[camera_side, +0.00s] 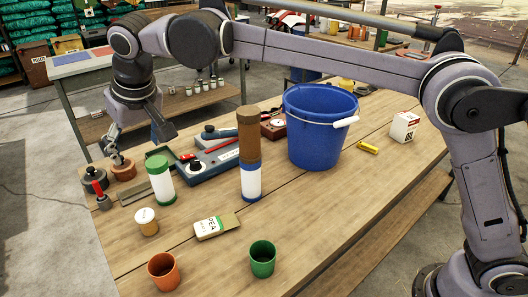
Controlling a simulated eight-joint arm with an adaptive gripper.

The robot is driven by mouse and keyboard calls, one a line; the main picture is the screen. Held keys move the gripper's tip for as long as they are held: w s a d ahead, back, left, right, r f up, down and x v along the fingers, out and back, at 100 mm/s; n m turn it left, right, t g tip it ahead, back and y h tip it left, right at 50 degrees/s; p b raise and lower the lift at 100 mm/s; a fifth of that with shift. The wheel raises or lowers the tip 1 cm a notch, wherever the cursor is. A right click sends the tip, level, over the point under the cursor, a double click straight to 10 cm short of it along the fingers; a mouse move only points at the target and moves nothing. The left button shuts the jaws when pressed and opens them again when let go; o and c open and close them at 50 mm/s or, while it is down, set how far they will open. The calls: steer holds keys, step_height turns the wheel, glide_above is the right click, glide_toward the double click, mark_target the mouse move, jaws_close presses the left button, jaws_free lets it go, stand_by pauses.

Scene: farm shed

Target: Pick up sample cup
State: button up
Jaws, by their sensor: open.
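A small amber jar with a white lid (147,222) stands upright near the table's front left edge. It looks most like the sample cup, though its label is too small to read. An orange open cup (163,271) and a green open cup (262,259) stand at the front of the table. My gripper (138,133) hangs at the table's left end, pointing down with its fingers spread, open and empty. In the picture it is above and left of the lidded jar and apart from it.
A green-and-white canister (160,182), a tall blue, white and brown cylinder (249,150) and a blue-grey instrument (220,163) crowd the middle. A brown pot (123,170) is below my gripper. A seed packet (215,227) lies near the jar. A blue bucket (318,140) stands behind.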

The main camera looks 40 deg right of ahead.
steer(key=a+f, duration=0.1)
steer(key=a, duration=0.1)
glide_toward(147, 217)
steer(key=f, duration=0.2)
steer(key=x, duration=0.4)
steer(key=shift+w+f, duration=0.2)
steer(key=shift+w, duration=0.35)
steer(key=shift+x, duration=3.1)
steer(key=shift+a, duration=0.15)
steer(key=c, duration=1.3)
